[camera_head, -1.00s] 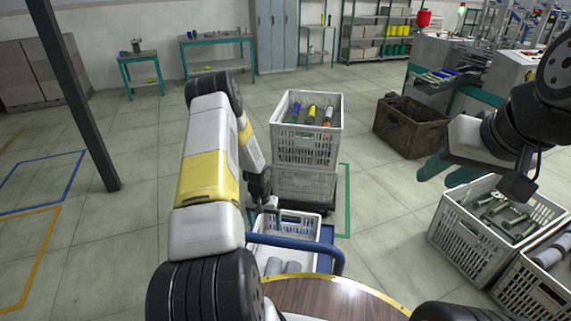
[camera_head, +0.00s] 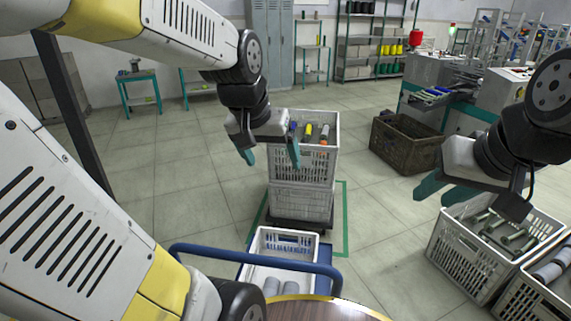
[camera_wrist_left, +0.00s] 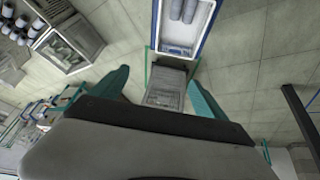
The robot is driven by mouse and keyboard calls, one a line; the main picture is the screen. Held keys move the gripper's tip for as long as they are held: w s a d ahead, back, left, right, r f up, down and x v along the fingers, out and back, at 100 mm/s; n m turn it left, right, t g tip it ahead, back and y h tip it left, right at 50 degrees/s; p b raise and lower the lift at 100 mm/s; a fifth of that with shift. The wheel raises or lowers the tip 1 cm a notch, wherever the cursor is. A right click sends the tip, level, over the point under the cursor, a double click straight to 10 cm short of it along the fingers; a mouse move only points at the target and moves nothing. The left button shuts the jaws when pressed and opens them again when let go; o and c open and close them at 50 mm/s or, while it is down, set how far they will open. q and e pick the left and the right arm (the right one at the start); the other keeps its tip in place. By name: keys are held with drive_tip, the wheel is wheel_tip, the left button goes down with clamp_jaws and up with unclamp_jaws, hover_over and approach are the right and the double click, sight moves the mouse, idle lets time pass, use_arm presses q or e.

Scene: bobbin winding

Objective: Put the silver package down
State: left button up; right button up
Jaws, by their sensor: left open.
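Silver-grey cylindrical packages (camera_head: 290,289) lie in the white crate (camera_head: 256,246) on the blue cart, low in the head view. They also show in the left wrist view (camera_wrist_left: 183,10). My left gripper (camera_head: 272,160) is open and empty, raised in front of the stacked white crates, its teal fingers pointing down. In the left wrist view its fingers (camera_wrist_left: 158,88) stand apart with nothing between them. My right gripper (camera_head: 433,198) is at the right with its teal fingers apart and nothing seen between them.
Stacked white crates (camera_head: 301,195) stand on a dark dolly, with blue, yellow and orange bobbins in the top one. The cart has a blue handle (camera_head: 255,256). A brown bin (camera_head: 405,146) and more white crates (camera_head: 462,255) stand right. The floor at left is open.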

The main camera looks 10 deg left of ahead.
use_arm(q)
drive_tip(key=s+d+r+t+h, duration=0.1)
drive_tip(key=s+d+r, duration=0.1)
drive_tip(key=s, duration=0.6)
drive_tip(key=shift+d, duration=0.3)
drive_tip(key=shift+s, duration=0.1)
